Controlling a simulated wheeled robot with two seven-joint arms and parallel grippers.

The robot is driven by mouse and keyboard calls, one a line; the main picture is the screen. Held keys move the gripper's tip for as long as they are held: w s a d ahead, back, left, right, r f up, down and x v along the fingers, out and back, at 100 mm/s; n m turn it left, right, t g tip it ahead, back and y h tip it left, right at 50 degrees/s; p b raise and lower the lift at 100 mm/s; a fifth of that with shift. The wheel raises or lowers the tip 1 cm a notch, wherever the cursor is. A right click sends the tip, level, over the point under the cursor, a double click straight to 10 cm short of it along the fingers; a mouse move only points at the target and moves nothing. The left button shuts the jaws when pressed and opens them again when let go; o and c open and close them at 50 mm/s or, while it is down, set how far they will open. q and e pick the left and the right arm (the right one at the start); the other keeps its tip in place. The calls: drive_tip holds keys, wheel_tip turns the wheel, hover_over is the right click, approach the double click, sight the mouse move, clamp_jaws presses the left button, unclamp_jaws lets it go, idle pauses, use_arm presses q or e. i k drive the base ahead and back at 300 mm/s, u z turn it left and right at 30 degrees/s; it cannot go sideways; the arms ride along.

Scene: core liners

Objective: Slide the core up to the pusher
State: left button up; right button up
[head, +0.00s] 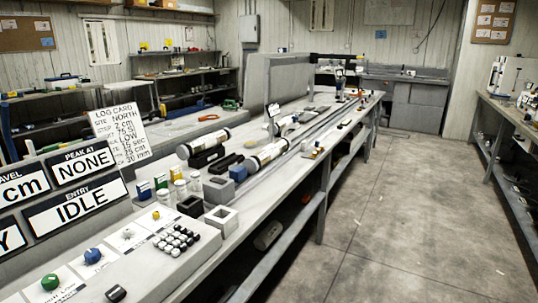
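Two pale core tubes with dark end caps lie on the long bench. One core (204,142) is at the left. The other core (268,154) lies to its right, in line with a long track (310,135) running away along the bench. A small blue block (238,173) sits at the near end of the right core; I cannot tell whether they touch. It may be the pusher, but I cannot tell for sure. An upright grey piece (272,118) stands behind the cores. Neither of my grippers is in view.
A button panel (140,250) and signs reading NONE (84,164) and IDLE (76,205) are at the front left. The floor aisle (400,210) at right is clear.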

sight(254, 163)
drive_tip(key=z, duration=0.7)
drive_tip(key=i, duration=1.45)
drive_tip(key=z, duration=0.4)
